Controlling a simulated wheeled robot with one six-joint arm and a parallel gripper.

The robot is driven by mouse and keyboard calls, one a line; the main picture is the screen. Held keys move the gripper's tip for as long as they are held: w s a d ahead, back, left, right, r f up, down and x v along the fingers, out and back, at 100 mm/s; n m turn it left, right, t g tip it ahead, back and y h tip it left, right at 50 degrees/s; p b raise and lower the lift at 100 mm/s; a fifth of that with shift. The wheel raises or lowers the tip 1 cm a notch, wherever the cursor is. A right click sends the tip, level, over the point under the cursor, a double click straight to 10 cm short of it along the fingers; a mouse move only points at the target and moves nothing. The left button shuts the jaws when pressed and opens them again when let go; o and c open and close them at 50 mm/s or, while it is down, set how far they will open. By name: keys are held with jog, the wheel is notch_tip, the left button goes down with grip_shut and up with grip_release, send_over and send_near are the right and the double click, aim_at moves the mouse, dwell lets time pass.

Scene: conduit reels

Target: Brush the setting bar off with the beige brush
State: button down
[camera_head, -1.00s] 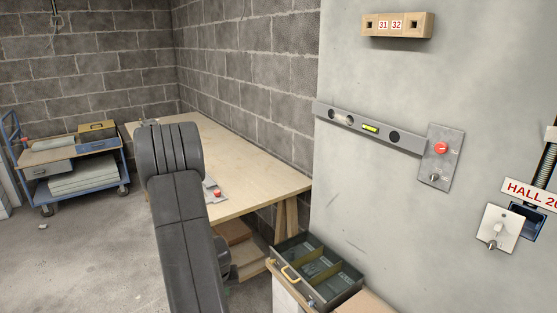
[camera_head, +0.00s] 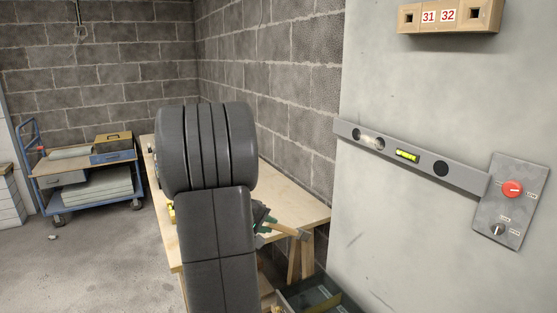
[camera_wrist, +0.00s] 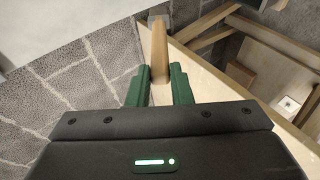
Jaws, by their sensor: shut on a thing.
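The setting bar (camera_head: 465,178) is a long grey bar with a bright green vial and dark round holes, fixed slightly slanted on the pale wall panel in the head view. A pale smudge shows near its left end. My gripper (camera_wrist: 158,72) has green fingers shut on the beige brush (camera_wrist: 159,48), whose wooden handle points away from me in the wrist view. My arm hides most of the gripper there.
A grey plate with a red knob (camera_head: 512,188) adjoins the bar's right end. A wooden block numbered 31 and 32 (camera_head: 450,17) is above. The wooden table (camera_head: 290,200) stands behind my arm, an open tray (camera_head: 318,296) low at the panel's foot. A blue trolley (camera_head: 88,178) is far left.

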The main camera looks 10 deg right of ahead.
jog(key=s+d+r+t+h+b, duration=0.1)
jog(key=s+r+h, duration=0.15)
jog(key=r, duration=0.95)
jog(key=s+d+r+t+h+b, duration=0.15)
jog(key=r+h, duration=0.25)
jog(key=r, duration=0.7)
jog(key=shift+n, duration=0.4)
jog(key=shift+w+d+r+p, duration=0.1)
jog(key=shift+w+d+p, duration=0.2)
jog(key=shift+d, duration=0.6)
jog(key=shift+w+d+r+p, duration=0.1)
jog(key=shift+w+d, duration=0.3)
jog(key=shift+d, duration=0.55)
jog(key=shift+w+d+r+p, duration=0.15)
jog(key=shift+w+d, duration=0.2)
jog(key=shift+d, duration=0.55)
jog(key=shift+w+d, duration=0.2)
jog(key=shift+d, duration=0.35)
jog(key=shift+b, duration=0.3)
